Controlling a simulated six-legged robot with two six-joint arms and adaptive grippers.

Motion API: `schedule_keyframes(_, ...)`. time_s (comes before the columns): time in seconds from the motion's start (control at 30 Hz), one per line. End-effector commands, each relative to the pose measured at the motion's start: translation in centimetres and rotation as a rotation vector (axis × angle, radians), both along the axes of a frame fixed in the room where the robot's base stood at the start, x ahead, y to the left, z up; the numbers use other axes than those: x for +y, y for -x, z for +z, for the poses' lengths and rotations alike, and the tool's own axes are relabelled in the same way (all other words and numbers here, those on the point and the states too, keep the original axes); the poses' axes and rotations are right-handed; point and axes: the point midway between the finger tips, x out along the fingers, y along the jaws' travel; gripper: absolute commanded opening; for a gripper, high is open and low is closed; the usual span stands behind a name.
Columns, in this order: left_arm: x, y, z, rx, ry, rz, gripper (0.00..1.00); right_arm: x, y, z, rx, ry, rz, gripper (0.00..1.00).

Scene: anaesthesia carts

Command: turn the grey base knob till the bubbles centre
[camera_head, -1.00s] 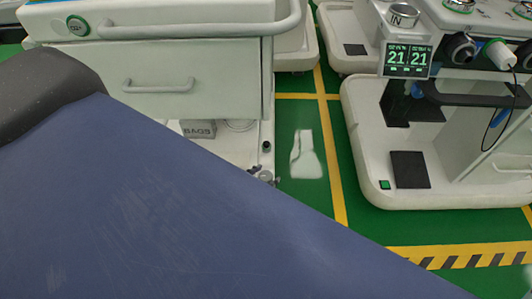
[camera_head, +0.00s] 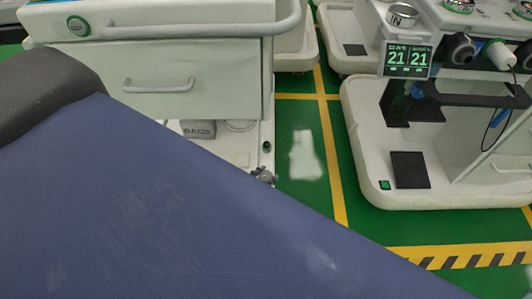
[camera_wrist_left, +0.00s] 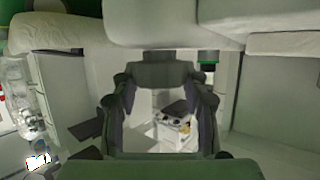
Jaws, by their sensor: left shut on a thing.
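My left gripper (camera_wrist_left: 164,74) is shut, with its fingertips together around a dark grey part that I take for the grey base knob; the fingers largely hide it. In the head view a small grey lobed shape (camera_head: 264,175) shows low at the right corner of the left cart's base; I cannot tell there which part is knob and which is gripper. A small dark cylinder with a green ring (camera_head: 267,147) stands just behind it, and in the wrist view a green-ringed cylinder (camera_wrist_left: 208,60) is right of the fingertips. No bubbles can be made out. My right gripper is not in view.
A second cart base (camera_head: 365,150) stands right, with a screen (camera_head: 407,59) reading 21 and 21. Green floor (camera_head: 310,190) lies between. The near foreground is blocked.

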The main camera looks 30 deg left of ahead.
Motion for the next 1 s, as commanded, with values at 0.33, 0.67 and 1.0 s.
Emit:
schedule_keyframes(0.33,-0.23,-0.12,0.01,-0.002,0.003,0.165,0.13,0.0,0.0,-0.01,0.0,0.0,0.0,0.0)
schedule_keyframes(0.67,-0.06,-0.02,-0.04,0.001,0.001,0.26,0.13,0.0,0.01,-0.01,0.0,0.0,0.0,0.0)
schedule_keyframes(1.0,-0.04,0.0,-0.06,0.002,0.001,0.26,0.5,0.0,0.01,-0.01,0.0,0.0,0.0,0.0)
